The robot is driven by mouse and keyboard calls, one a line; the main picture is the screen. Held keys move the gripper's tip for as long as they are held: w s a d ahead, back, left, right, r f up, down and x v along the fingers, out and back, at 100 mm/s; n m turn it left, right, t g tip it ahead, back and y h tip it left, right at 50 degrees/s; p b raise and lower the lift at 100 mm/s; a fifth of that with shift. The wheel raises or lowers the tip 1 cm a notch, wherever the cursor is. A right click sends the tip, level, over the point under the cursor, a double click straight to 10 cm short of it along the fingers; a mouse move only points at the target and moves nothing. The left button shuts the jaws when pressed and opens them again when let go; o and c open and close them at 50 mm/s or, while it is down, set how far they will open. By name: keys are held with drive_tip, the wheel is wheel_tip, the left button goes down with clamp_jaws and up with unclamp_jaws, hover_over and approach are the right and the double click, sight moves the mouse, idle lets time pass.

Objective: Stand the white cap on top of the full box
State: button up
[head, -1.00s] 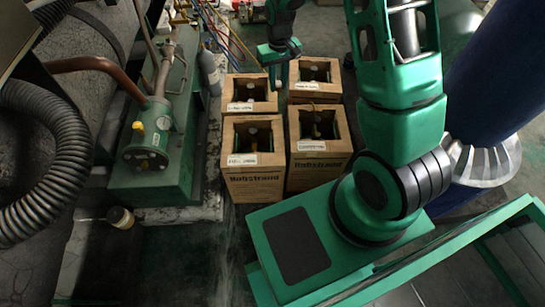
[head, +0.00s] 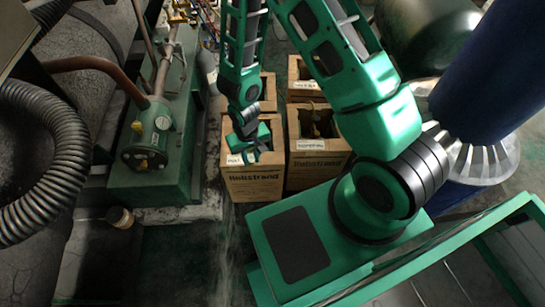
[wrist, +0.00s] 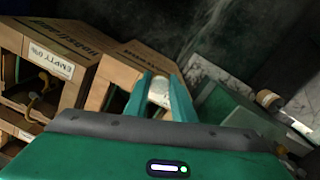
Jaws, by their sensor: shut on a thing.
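My gripper (head: 252,153) is over the open top of the front left wooden box (head: 253,188) in the head view. In the wrist view my gripper (wrist: 160,98) is shut on the white cap (wrist: 160,92), a short pale cylinder between the two teal fingers. The cap is hard to make out in the head view. The label on the front left box is too small to read surely, so I cannot tell whether it is the full box. In the wrist view a neighbouring box (wrist: 92,42) has a label reading "EMPTY 0%".
The front right box (head: 318,172) and two back boxes, including the back right one (head: 303,98), stand close together. A green machine (head: 153,130) with pipes is at left. A small jar (head: 120,217) lies on the floor. Floor in front is clear.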

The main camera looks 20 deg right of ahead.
hover_over(273, 158)
wheel_tip(273, 158, down, 7)
drive_tip(key=shift+r, duration=0.1)
drive_tip(key=shift+f, duration=2.05)
drive_tip(key=shift+f, duration=0.1)
drive_tip(key=o, duration=1)
